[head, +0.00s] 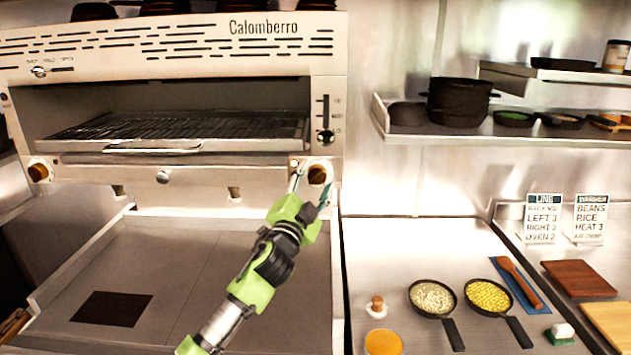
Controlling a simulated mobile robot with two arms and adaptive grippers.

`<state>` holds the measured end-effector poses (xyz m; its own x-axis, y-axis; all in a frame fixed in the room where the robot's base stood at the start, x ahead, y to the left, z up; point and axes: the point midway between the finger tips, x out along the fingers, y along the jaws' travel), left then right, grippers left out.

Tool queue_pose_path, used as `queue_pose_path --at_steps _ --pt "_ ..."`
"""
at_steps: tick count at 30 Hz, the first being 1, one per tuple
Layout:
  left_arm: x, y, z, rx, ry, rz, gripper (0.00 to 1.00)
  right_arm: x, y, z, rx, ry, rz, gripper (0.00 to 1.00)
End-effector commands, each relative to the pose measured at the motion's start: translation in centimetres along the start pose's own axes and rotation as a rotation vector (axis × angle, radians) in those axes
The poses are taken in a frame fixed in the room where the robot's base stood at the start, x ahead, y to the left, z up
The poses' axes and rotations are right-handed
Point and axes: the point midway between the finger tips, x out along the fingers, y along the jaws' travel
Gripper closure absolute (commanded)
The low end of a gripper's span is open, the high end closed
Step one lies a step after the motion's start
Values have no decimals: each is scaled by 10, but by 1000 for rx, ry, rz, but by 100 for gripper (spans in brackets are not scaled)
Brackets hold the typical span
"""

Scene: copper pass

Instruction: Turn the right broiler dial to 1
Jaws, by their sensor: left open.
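The broiler (180,95) labelled Calomberro fills the upper left of the head view. Its right dial (317,174), a brown knob on a pale ring, sits at the lower right corner of the front. My left gripper (312,188) is open at this dial, its fingertips on either side of the knob's lower part; I cannot tell whether they touch it. The dial's setting is too small to read. A matching left dial (39,172) is at the broiler's lower left corner. My right gripper is not in view.
A flat griddle surface (190,262) lies below the broiler. To the right, a counter holds two pans, one with pale grains (433,298) and one with yellow ones (488,296). A wall shelf (470,132) with a black pot (459,100) is above. Signs (543,217) stand at the right.

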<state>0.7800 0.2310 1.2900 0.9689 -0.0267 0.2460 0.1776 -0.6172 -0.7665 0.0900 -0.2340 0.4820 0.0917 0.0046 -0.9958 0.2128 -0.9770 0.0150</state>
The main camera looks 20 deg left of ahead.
Motion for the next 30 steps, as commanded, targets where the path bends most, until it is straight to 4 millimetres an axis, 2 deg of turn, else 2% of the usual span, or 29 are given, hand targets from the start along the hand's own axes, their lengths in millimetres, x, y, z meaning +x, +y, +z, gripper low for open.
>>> queue_pose_path --at_steps 5,8,21,25,30 --pt "-4 0 0 -1 0 0 50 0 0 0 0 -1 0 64" --pt "-14 1 1 -1 0 1 50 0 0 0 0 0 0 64" --pt "-94 1 1 0 -1 2 50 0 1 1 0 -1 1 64" --pt "-110 1 0 0 0 1 50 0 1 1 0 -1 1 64" --pt "-119 0 0 0 0 0 50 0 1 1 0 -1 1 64"
